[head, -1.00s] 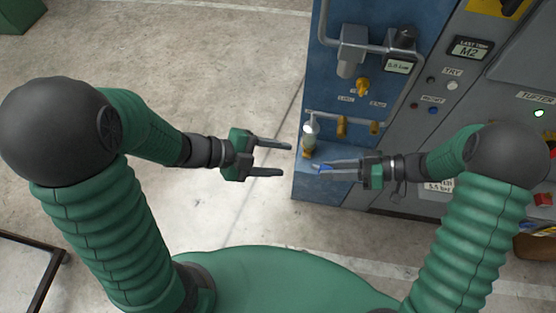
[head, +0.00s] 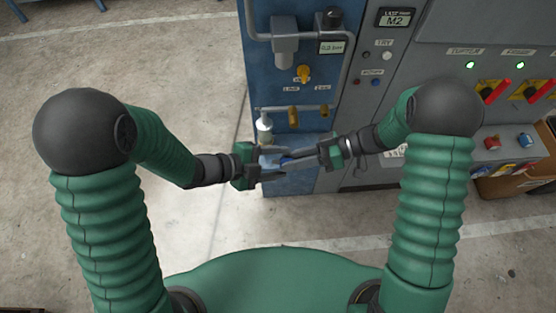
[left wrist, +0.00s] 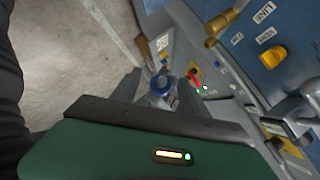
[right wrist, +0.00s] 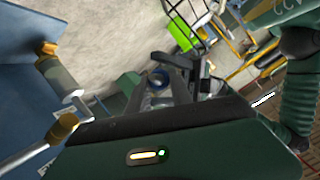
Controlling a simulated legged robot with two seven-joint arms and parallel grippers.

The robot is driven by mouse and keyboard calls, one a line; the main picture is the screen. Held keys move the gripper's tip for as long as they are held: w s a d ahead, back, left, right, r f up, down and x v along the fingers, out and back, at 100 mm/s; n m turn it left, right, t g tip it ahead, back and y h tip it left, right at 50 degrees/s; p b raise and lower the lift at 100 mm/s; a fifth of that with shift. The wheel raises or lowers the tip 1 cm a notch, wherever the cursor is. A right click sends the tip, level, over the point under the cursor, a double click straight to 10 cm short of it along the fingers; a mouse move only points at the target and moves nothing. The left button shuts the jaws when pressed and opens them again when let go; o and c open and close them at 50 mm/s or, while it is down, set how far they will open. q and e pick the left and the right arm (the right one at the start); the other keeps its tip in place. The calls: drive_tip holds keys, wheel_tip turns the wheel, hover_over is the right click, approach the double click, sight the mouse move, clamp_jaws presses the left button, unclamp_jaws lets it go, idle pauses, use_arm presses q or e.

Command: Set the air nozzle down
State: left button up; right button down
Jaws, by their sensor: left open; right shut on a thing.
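The air nozzle, a small thing with blue parts (head: 287,161), is between the fingers of my right gripper (head: 291,158), in front of the blue panel. My right gripper is shut on it. Its blue ring shows between the fingers in the right wrist view (right wrist: 157,80) and ahead of my left gripper (left wrist: 158,88) in the left wrist view (left wrist: 165,82). My left gripper (head: 275,163) is open and faces the right one. In the head view the two grippers' fingertips overlap around the nozzle, and I cannot tell whether the left fingers touch it.
A blue panel (head: 262,75) stands just behind the grippers, with a pipe, a yellow knob (head: 303,73), brass fittings (head: 293,116) and a pale cylinder (head: 264,128). A grey cabinet (head: 440,65) with switches is to the right. The floor at left (head: 130,70) is clear.

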use_arm(q)
drive_tip(key=shift+c, duration=0.4)
clamp_jaws()
drive_tip(key=shift+o, duration=0.4)
unclamp_jaws()
drive_tip(key=shift+a, duration=0.1)
drive_tip(key=v, duration=1.2)
